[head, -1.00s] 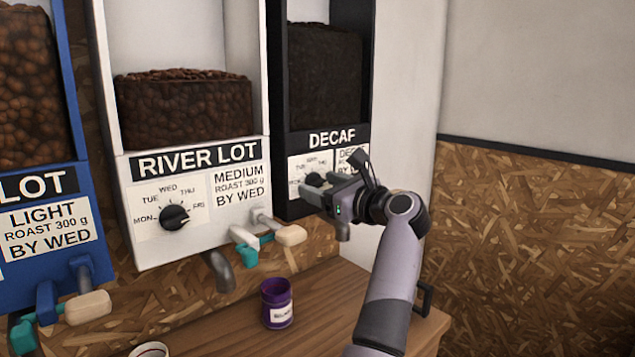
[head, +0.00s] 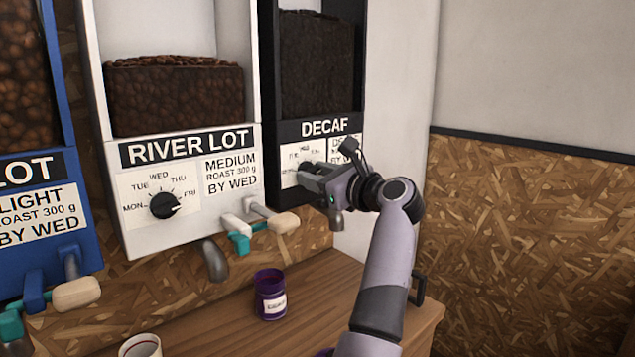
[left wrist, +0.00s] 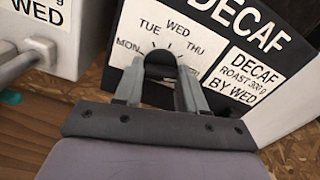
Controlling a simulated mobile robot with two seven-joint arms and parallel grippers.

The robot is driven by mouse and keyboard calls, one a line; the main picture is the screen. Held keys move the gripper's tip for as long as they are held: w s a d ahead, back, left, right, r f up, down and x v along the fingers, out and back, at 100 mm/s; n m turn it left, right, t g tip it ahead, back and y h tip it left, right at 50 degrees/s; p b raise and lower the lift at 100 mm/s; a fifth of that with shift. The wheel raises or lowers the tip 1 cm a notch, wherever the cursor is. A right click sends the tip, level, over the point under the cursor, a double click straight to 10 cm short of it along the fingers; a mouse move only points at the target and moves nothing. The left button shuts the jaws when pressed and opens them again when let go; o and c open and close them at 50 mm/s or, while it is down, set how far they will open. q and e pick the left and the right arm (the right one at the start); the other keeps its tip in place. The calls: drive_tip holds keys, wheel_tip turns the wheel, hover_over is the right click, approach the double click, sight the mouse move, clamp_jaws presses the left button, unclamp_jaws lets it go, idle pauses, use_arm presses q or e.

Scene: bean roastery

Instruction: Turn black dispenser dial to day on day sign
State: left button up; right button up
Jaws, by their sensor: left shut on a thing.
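The black dispenser labelled DECAF (head: 313,128) stands at the back, right of the white one. Its black dial (left wrist: 160,64) sits on a white face with MON, TUE, WED and THU readable in the left wrist view. Beside it, the day sign (left wrist: 250,78) reads DECAF ROAST 300 g BY WED. My left gripper (head: 306,178) is at this dial. In the left wrist view its two fingers (left wrist: 160,83) are shut on the dial from both sides. Where the dial's pointer aims is hard to tell. My right gripper is not in view.
The white RIVER LOT dispenser (head: 125,205) and a blue dispenser (head: 88,245) stand to the left, with levers sticking out. A purple jar (head: 270,290) and a white cup (head: 140,346) stand on the wooden counter (head: 325,290). Right of my arm is a board-panelled wall (head: 520,240).

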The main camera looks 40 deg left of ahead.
use_arm(q)
drive_tip(key=n+b, duration=1.3)
drive_tip(key=b, duration=0.1)
drive_tip(key=shift+a+r+n, duration=0.1)
drive_tip(key=shift+n, duration=0.2)
drive_tip(key=n+b, duration=0.1)
drive_tip(key=n, duration=0.3)
drive_tip(key=shift+r+n, duration=0.1)
drive_tip(key=shift+n, duration=0.2)
drive_tip(key=n, duration=0.4)
drive_tip(key=shift+n+b, duration=0.4)
